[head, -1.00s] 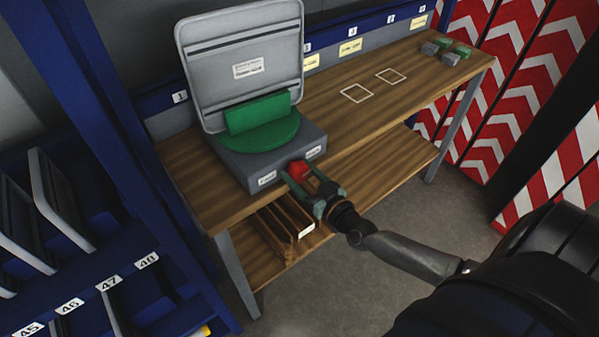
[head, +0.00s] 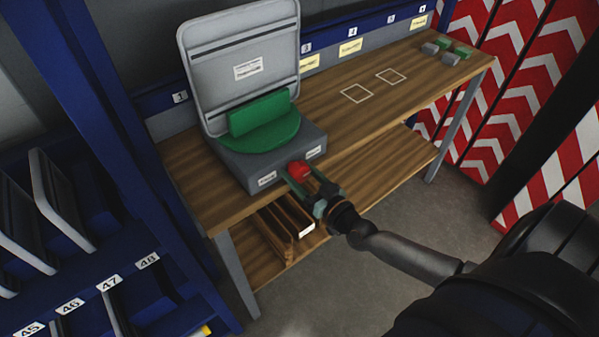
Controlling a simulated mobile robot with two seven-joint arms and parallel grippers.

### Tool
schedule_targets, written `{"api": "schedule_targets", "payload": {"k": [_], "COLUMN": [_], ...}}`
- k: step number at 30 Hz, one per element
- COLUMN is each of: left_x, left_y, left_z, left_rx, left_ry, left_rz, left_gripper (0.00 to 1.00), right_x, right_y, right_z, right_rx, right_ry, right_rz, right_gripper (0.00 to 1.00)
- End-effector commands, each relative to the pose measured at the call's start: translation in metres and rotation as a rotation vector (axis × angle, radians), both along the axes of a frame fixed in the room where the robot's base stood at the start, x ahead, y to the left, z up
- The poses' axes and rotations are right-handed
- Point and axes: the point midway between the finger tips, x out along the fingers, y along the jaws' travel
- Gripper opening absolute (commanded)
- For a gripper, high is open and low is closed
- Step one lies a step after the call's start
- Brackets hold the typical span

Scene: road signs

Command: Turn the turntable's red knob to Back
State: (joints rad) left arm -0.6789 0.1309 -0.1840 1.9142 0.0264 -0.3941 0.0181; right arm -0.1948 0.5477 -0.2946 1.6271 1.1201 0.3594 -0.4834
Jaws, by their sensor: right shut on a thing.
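The turntable is a grey box (head: 235,175) with a green round plate (head: 262,140) on top, standing at the left end of the wooden bench. A grey sign panel (head: 242,70) stands upright in the green holder (head: 258,112) on the plate. The red knob (head: 299,170) is on the box's front face, between two small white labels too small to read. My right gripper (head: 300,178) reaches in from the lower right and is shut on the red knob. My left gripper is not in view.
The wooden bench (head: 350,120) is clear in the middle, with two white outlined squares. Small grey and green blocks (head: 447,58) lie at its far right end. Wooden trays (head: 285,225) sit on the lower shelf. A blue rack (head: 90,270) stands at left, striped boards (head: 520,60) at right.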

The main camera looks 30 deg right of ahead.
Motion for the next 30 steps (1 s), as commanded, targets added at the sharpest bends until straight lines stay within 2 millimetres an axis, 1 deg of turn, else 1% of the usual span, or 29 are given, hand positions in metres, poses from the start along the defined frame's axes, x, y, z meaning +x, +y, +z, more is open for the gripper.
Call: {"api": "schedule_targets", "payload": {"k": [3, 4, 10, 11, 18, 22, 26, 30], "left_x": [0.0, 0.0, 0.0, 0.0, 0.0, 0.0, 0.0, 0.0], "left_y": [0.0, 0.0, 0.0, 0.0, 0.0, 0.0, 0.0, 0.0], "left_z": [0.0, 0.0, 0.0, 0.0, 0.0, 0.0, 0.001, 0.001], "left_rx": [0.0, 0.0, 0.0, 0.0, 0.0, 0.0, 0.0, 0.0], "left_ry": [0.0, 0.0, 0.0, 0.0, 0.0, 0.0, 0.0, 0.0], "left_rz": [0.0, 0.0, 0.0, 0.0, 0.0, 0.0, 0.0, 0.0], "left_gripper": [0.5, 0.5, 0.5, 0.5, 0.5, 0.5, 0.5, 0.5], "right_x": [0.0, 0.0, 0.0, 0.0, -0.001, -0.008, -0.026, -0.052], "right_y": [0.001, 0.001, 0.0, 0.0, 0.0, -0.001, -0.002, -0.003], "right_z": [0.0, -0.001, 0.0, 0.0, 0.0, -0.001, -0.002, -0.002], "right_rx": [0.004, 0.003, 0.002, 0.002, 0.001, 0.001, 0.001, -0.001], "right_ry": [0.001, 0.001, 0.001, 0.001, 0.001, 0.003, 0.005, 0.007], "right_rz": [0.0, 0.0, 0.0, 0.0, 0.0, 0.0, 0.002, 0.002], "right_gripper": [0.11, 0.7, 0.92, 0.94, 0.94, 0.94, 0.94, 0.94]}}
